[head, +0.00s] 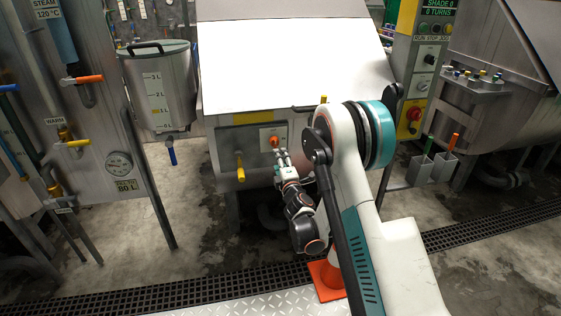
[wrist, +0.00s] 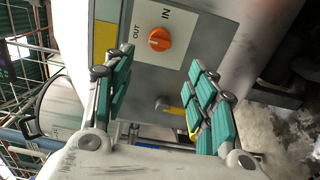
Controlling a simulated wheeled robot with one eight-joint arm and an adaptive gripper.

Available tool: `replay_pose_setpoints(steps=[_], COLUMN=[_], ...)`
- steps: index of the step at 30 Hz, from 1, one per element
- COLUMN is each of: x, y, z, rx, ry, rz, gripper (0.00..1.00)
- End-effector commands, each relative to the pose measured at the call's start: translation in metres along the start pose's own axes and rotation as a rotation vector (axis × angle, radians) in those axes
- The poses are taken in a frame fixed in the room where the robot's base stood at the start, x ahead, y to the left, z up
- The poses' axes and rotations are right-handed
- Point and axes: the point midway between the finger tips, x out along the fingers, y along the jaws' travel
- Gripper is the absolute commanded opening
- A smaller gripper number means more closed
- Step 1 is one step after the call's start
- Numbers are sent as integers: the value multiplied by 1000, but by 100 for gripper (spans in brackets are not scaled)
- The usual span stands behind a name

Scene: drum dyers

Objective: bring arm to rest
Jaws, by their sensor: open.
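My gripper (head: 281,158) is in front of the steel panel (head: 230,145) of the middle machine, with my arm reaching in from the lower right. In the wrist view my gripper (wrist: 156,72) has its two teal-padded fingers spread apart with nothing between them. An orange knob (wrist: 160,39) on a white plate marked IN and OUT lies beyond the fingertips, in line with the gap. In the head view the knob (head: 274,141) shows just above the fingertips. I cannot tell whether a fingertip touches the panel.
A yellow-handled valve (head: 240,172) sticks out left of my gripper. A graduated steel tank (head: 160,90) hangs further left. A control post with a red button (head: 413,114) stands to the right. Floor at left front is clear.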

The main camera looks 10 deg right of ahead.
Motion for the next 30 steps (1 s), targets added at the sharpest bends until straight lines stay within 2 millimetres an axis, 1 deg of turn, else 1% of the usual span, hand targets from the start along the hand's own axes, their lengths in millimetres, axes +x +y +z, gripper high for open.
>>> replay_pose_setpoints(steps=[4, 7, 8, 11, 12, 14, 18, 23, 26, 30], x=[0, -1, -2, -7, -10, -16, -36, -66, -88, -125], y=[2, 15, 20, 46, 57, 74, 109, 143, 160, 179], z=[1, 4, 6, 14, 18, 24, 36, 46, 51, 56], rx=[5, 32, 46, 115, 147, 200, 320, 456, 539, 656], ry=[-3, -16, -23, -57, -73, -98, -156, -221, -261, -317], rz=[-2, -11, -16, -40, -51, -70, -115, -168, -203, -254], gripper=[52, 52, 52, 52, 52, 52, 52, 52, 52, 52])
